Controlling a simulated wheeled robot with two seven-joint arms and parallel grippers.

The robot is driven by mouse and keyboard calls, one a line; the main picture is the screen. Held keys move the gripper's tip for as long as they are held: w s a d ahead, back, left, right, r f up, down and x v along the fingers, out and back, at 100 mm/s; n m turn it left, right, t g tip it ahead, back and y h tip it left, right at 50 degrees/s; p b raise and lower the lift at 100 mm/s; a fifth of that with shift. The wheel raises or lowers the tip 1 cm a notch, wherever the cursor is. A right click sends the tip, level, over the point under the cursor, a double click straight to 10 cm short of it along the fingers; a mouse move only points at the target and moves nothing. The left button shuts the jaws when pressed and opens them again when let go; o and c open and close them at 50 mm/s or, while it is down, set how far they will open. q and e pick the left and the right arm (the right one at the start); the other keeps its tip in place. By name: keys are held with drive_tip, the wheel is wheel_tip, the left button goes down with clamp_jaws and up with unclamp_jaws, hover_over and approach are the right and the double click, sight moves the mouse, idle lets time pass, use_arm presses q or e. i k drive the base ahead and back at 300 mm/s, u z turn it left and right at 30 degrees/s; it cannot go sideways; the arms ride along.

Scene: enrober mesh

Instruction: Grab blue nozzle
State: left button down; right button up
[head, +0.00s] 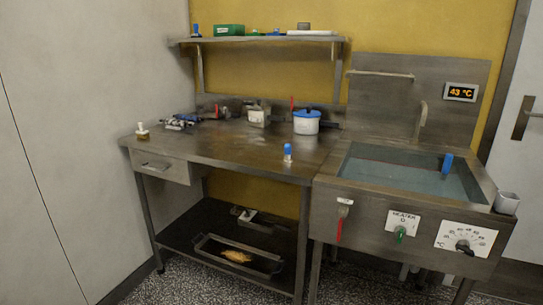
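Neither of my grippers shows in the head view. Several small blue items are in sight, and I cannot tell for certain which is the blue nozzle. A small upright piece with a blue top and paler lower part (288,150) stands near the front edge of the steel table (230,150), towards its right end. A blue upright piece (447,163) stands at the right side of the water-filled sink (400,180). A small blue piece (196,31) stands at the left end of the wall shelf (260,40).
Metal parts (180,122) lie at the back left, near a small white-topped item (142,130). A tray (238,257) lies on the lower shelf. The table's middle is clear.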

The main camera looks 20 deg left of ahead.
sight(287, 148)
drive_tip(key=u, duration=0.7)
drive_tip(key=i, duration=0.75)
drive_tip(key=u, duration=0.65)
